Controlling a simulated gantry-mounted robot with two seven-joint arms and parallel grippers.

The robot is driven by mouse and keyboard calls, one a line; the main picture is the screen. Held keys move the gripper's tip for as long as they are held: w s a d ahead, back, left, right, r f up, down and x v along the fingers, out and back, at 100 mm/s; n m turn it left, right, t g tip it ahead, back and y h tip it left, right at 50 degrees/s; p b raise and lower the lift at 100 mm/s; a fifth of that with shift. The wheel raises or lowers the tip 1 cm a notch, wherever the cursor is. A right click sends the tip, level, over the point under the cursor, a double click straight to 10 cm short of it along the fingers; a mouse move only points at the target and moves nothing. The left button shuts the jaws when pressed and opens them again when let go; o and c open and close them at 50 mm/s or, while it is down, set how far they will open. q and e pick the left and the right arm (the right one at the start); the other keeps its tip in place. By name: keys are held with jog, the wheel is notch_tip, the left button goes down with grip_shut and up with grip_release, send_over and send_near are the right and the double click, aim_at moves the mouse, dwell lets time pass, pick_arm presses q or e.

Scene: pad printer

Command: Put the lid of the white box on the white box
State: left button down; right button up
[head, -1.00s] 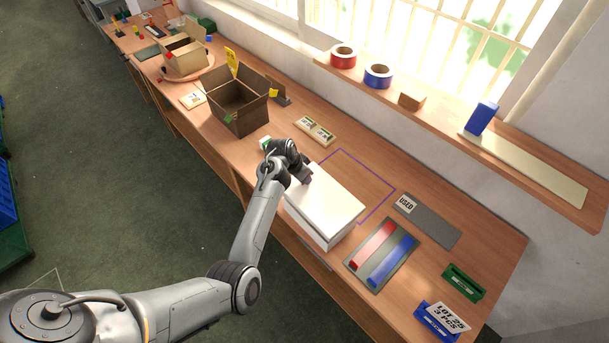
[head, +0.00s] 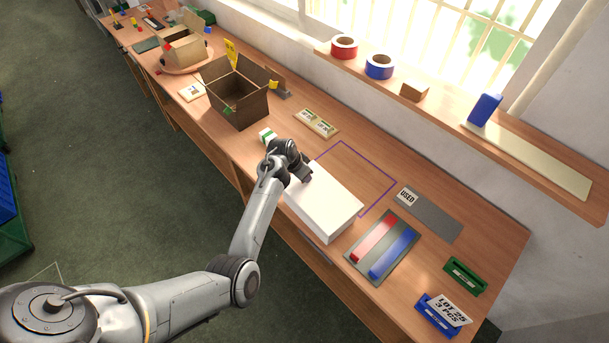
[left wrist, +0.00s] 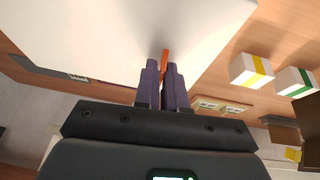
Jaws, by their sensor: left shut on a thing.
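The white lid (head: 325,198) lies flat and level over the white box (head: 322,237) near the bench's front edge. Only a thin strip of the box's side shows below the lid, and I cannot tell whether the lid is fully seated. My left gripper (head: 304,178) is at the lid's far left end. In the left wrist view my left gripper (left wrist: 165,75) is shut on a narrow orange tab (left wrist: 165,57) at the edge of the white lid (left wrist: 100,40). The box's inside is hidden. My right gripper is in neither view.
A purple outline (head: 375,170) marks bare bench behind the box. A grey mat (head: 405,243) with red and blue bars lies close to its right. An open brown carton (head: 236,105) and small banded white boxes (head: 267,136) stand to the left.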

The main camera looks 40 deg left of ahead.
pick_arm(q)
jog(key=shift+f, duration=0.15)
jog(key=shift+f, duration=0.4)
jog(key=shift+f+b, duration=0.75)
jog(key=shift+f, duration=0.5)
jog(key=c, duration=1.1)
grip_release()
jog(key=shift+r, duration=0.15)
notch_tip(320, 180, up, 6)
jog(key=p, duration=0.6)
